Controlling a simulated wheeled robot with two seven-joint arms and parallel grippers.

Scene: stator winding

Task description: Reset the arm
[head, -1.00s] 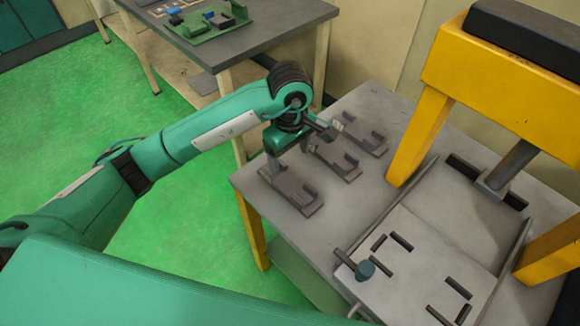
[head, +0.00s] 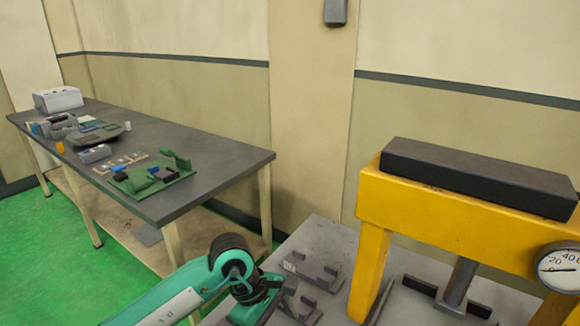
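My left arm (head: 175,305) comes in from the bottom left and ends at its dark wrist joint. The green body of my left gripper (head: 246,315) shows at the bottom edge, over the near left part of the grey press table (head: 335,236). Its fingers are cut off below the picture, so I cannot see whether it is open or holds anything. My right arm and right gripper are not in view.
Grey fixture brackets (head: 313,272) lie on the table right beside my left wrist. A yellow press (head: 440,215) with a gauge (head: 560,268) stands at the right. A long workbench (head: 225,170) with a green tray (head: 150,183) and parts stands behind left.

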